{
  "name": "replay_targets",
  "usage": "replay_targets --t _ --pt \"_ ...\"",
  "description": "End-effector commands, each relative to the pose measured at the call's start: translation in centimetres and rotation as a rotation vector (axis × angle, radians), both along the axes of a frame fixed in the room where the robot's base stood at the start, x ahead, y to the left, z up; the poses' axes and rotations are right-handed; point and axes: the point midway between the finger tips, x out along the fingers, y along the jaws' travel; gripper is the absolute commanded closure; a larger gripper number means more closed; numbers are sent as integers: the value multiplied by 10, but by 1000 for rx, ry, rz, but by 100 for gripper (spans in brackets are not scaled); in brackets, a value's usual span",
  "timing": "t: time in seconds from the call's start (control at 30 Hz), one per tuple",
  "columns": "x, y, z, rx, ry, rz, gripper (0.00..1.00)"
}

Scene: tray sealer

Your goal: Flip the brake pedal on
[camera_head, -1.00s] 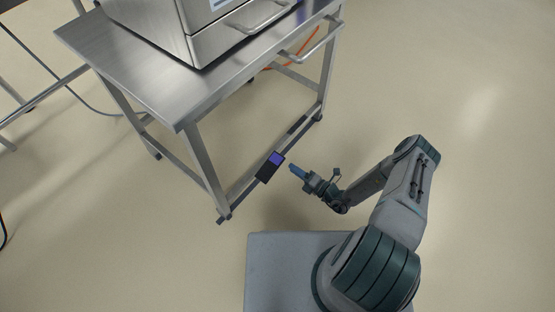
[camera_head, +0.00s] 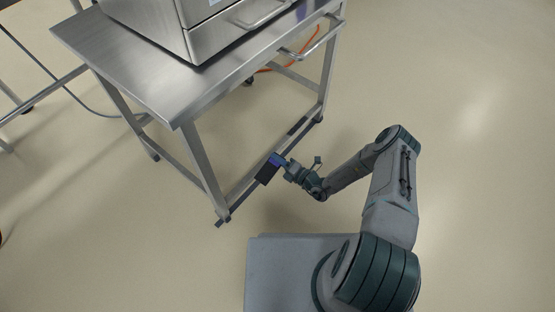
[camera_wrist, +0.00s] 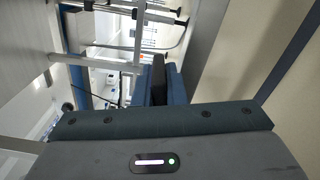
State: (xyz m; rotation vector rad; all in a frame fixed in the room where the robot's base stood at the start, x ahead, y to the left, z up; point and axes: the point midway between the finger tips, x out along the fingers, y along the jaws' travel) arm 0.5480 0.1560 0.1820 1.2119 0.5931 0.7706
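The metal cart (camera_head: 150,85) stands behind the pedal and carries a steel machine (camera_head: 215,35). Its leg (camera_head: 204,170) rises left of the pedal. The floor to the right is clear.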

Motion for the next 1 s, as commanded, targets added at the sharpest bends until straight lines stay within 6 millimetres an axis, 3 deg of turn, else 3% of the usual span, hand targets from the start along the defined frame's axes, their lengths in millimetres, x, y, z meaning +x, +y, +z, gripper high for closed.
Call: replay_targets --t 0.37,1.0 --pt "0 -1 -3 24 28 -1 100" --pt "5 -4 -22 268 341 0 100"
